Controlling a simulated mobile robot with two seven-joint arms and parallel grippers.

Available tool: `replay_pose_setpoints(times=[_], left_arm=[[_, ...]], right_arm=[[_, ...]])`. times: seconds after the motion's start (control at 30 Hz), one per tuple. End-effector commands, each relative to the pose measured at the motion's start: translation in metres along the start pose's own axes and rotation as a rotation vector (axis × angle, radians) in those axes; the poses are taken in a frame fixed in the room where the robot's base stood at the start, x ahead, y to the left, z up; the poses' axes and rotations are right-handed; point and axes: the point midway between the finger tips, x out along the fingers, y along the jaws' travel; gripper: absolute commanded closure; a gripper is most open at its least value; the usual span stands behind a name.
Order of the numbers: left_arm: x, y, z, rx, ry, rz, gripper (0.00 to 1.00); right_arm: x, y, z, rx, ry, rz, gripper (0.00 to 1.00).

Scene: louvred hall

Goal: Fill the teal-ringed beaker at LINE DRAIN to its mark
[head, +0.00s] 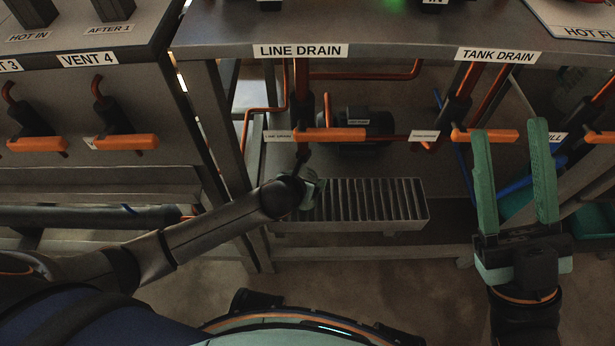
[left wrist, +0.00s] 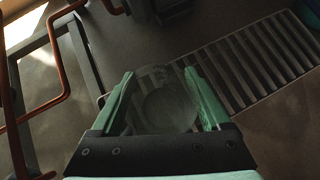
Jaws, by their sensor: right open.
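The LINE DRAIN sign (head: 300,51) is on the bench edge, above a valve with a level orange handle (head: 335,134). A dark spout hangs below that valve. My left gripper (head: 308,190) is under it, at the left end of the slatted drain tray (head: 418,215). In the left wrist view, a clear beaker (left wrist: 168,105) stands between the two green fingers of my left gripper (left wrist: 160,80), which look closed on its sides. I cannot make out its teal ring, mark or any liquid. My right gripper (head: 514,130) is open and empty, in front of the TANK DRAIN valve.
The TANK DRAIN sign (head: 497,55) and its orange handle (head: 486,135) are to the right. VENT 4 (head: 87,60) and more orange handles are on the left cabinet. A dark motor (head: 357,124) sits behind the LINE DRAIN handle. Bench legs and orange pipes flank the tray.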

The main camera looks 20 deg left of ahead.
Motion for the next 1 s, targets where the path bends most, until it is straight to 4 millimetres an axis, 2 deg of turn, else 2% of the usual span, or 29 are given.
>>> replay_pose_setpoints(times=[0.03,0.17,0.47,0.57,0.8,1.0], left_arm=[[0.000,0.000,0.000,0.000,0.000,0.000,0.13],[0.000,0.000,0.000,0.000,0.000,0.000,0.00],[-0.003,0.000,0.002,-0.001,-0.001,0.000,0.00],[-0.018,0.000,0.004,0.002,0.002,0.000,0.00],[-0.071,0.000,0.005,0.003,0.002,0.000,0.00],[-0.106,0.000,0.004,0.001,0.000,0.000,0.00]], right_arm=[[0.000,0.000,0.000,0.000,0.001,0.000,0.50],[0.000,0.000,-0.001,0.001,0.002,0.001,0.50],[0.000,0.001,-0.001,0.001,0.004,0.005,0.50],[0.008,0.005,-0.009,0.007,0.005,0.009,0.50],[0.028,0.016,-0.032,-0.008,0.023,0.010,0.50],[0.039,0.025,-0.044,-0.046,0.034,0.020,0.50]])
